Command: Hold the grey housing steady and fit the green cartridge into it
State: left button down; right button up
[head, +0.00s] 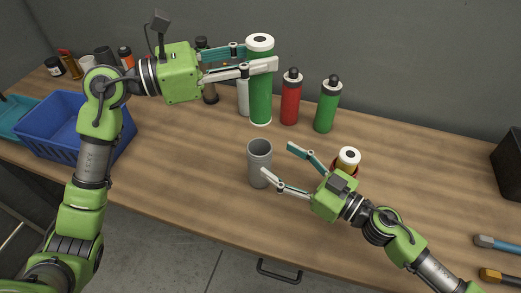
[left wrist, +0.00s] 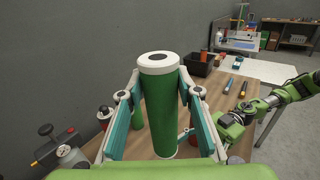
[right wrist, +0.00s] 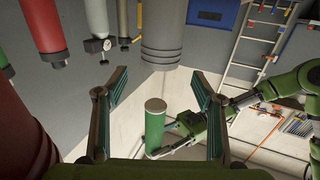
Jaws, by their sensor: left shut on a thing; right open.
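The green cartridge (head: 260,101), a tall cylinder with a white top, is upright in my left gripper (head: 276,58). The left wrist view shows the cartridge (left wrist: 162,110) between both fingers. It hangs above the table, behind the grey housing and higher than its rim. The grey housing (head: 259,168) is an open-topped cylinder standing upright on the table. My right gripper (head: 278,160) is open just right of the housing, its fingers pointing towards it. In the upside-down right wrist view, the housing (right wrist: 162,35) is beyond the fingertips, apart from them.
A red bottle (head: 290,102) and a green bottle (head: 327,107) stand at the back. A blue crate (head: 62,128) is at left, and tools (head: 497,243) lie at right. The table around the housing is clear.

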aim_at(270, 157)
jog(key=shift+f, duration=0.7)
jog(key=x, duration=0.6)
jog(key=shift+w+f, duration=0.1)
jog(key=shift+w+a, duration=0.35)
jog(key=shift+a, duration=0.2)
jog(key=shift+c, duration=0.3)
jog(key=c, duration=1.3)
pick_arm(q)
jog(key=shift+n+t+y, duration=0.4)
jog(key=shift+n+t, duration=0.2)
jog(key=shift+t, duration=0.3)
notch_tip(270, 157, down, 23)
jog(key=shift+a+f, duration=0.1)
